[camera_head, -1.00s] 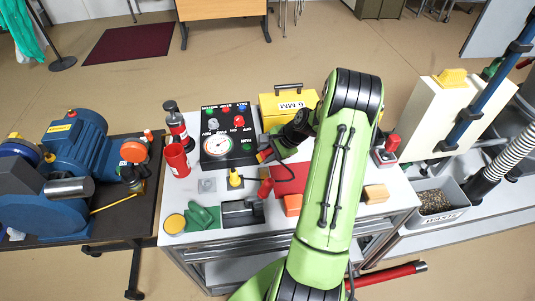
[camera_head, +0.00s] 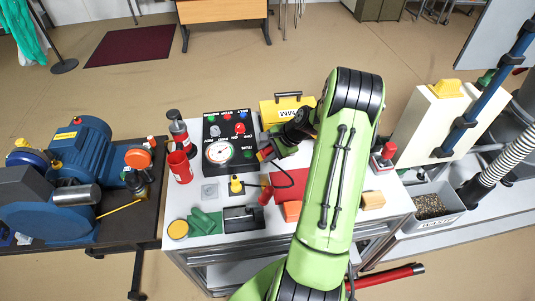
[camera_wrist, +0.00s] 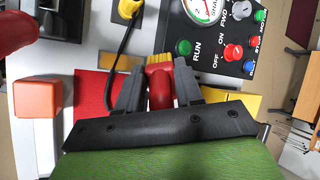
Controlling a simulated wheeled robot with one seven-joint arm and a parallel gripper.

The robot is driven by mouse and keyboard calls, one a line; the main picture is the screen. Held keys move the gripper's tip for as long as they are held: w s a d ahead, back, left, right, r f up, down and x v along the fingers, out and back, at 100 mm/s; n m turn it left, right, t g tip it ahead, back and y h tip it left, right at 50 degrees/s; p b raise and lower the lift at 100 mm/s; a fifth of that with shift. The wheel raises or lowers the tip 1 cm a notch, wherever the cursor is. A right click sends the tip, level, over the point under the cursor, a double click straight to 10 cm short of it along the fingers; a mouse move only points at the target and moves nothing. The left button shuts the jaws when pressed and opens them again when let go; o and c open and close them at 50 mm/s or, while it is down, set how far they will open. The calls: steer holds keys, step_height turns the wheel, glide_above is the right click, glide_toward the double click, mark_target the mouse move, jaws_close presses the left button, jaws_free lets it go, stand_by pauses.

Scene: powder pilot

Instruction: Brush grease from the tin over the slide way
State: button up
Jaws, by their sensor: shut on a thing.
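My gripper (camera_wrist: 160,88) is shut on a brush with a red handle (camera_wrist: 160,78) and yellow bristles (camera_wrist: 131,62). In the head view the gripper (camera_head: 266,153) is beside the control panel, partly hidden by my arm. A round tin with a yellow top (camera_head: 178,229) stands at the table's front left; it is likely the grease tin. A black block (camera_head: 243,221), possibly the slide way, lies at the front; a black surface also shows in the wrist view (camera_wrist: 62,18). The brush is apart from both.
The black control panel (camera_head: 229,140) and yellow box (camera_head: 279,112) stand at the back of the white table. A red cup (camera_head: 180,166), green cloth (camera_head: 204,222), red mat (camera_head: 288,184) and orange block (camera_head: 291,211) surround the work area. A blue motor (camera_head: 80,150) stands left.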

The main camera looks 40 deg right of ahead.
stand_by(0.4)
steer(key=shift+w+f+b, duration=0.15)
steer(key=shift+f+b, duration=0.55)
steer(key=shift+f, duration=0.25)
